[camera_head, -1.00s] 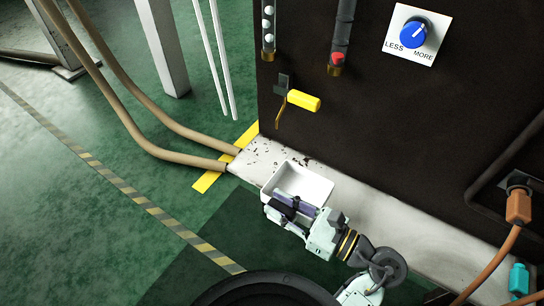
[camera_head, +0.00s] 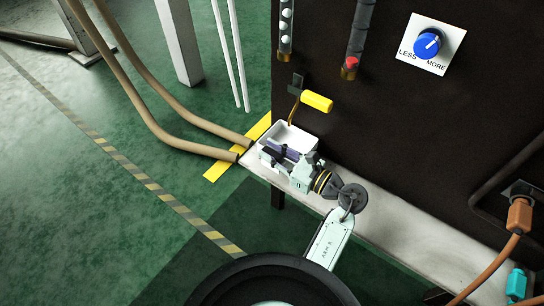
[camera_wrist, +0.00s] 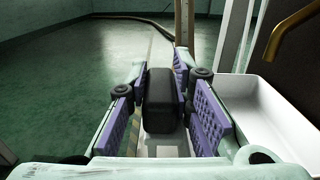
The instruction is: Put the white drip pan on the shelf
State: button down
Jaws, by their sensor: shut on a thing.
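The white drip pan (camera_head: 292,134) is an open rectangular tray at the left end of the white shelf (camera_head: 390,215), below the yellow-handled tap. I cannot tell whether its underside touches the shelf. My gripper (camera_head: 281,152) is at the pan's near side. In the wrist view the purple finger pads of my gripper (camera_wrist: 160,105) are closed about a dark block, which seems to be the pan's grip. The pan's white wall and floor (camera_wrist: 265,110) show to the right of the fingers. The join between block and pan is hidden.
A yellow handle (camera_head: 317,102) hangs from the dark machine (camera_head: 390,130) just above the pan. Two tan hoses (camera_head: 180,143) reach the shelf's left end. An orange plug (camera_head: 519,215) and a teal one (camera_head: 516,283) are at the right. The shelf's middle is clear.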

jog(key=shift+f, duration=1.4)
jog(key=c, duration=1.4)
grip_release()
jog(key=shift+f, duration=0.1)
jog(key=shift+s, duration=0.1)
jog(key=b+v, duration=0.2)
jog(key=v, duration=0.8)
jog(key=shift+s+d, duration=0.15)
jog(key=shift+d, duration=0.15)
jog(key=shift+s+d, duration=0.4)
jog(key=shift+d, duration=0.1)
jog(key=shift+r, duration=0.2)
